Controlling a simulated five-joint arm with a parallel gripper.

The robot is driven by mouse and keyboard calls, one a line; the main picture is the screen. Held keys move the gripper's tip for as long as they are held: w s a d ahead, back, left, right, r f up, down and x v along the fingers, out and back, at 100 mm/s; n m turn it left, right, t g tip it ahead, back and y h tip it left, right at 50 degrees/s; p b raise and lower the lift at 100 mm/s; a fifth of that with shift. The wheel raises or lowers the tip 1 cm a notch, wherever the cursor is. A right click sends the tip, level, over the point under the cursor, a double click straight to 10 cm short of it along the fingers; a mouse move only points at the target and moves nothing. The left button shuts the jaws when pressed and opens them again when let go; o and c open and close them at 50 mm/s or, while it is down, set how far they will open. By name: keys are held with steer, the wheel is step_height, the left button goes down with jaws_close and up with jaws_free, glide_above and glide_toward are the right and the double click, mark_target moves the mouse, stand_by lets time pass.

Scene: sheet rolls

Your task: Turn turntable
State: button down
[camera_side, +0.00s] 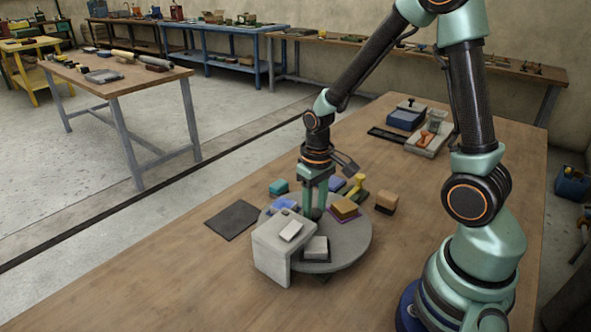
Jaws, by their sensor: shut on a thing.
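The turntable (352,250) is a round grey disc low on the wooden table, with several small blocks on it. My gripper (315,209) points straight down at the middle of the disc, its fingers close together. It is shut on a small grey knob-like part there; the fingers mostly hide it. A grey angled cover (270,252) stands at the disc's front left and hides part of its rim. On the disc are a grey block (316,246), a tan block on a purple base (345,208) and a blue piece (285,205).
A dark mat (232,220) lies left of the disc. A teal block (278,187), a yellow-and-green piece (357,190) and a wooden block (386,201) stand near its far side. Blue and grey boxes (405,117) are farther back. The table's front left is clear.

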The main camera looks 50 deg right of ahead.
mark_target(315, 212)
steer(key=shift+m, duration=3.8)
steer(key=shift+c, duration=2.1)
jaws_free()
step_height(315, 212, up, 12)
steer(key=shift+r, duration=0.15)
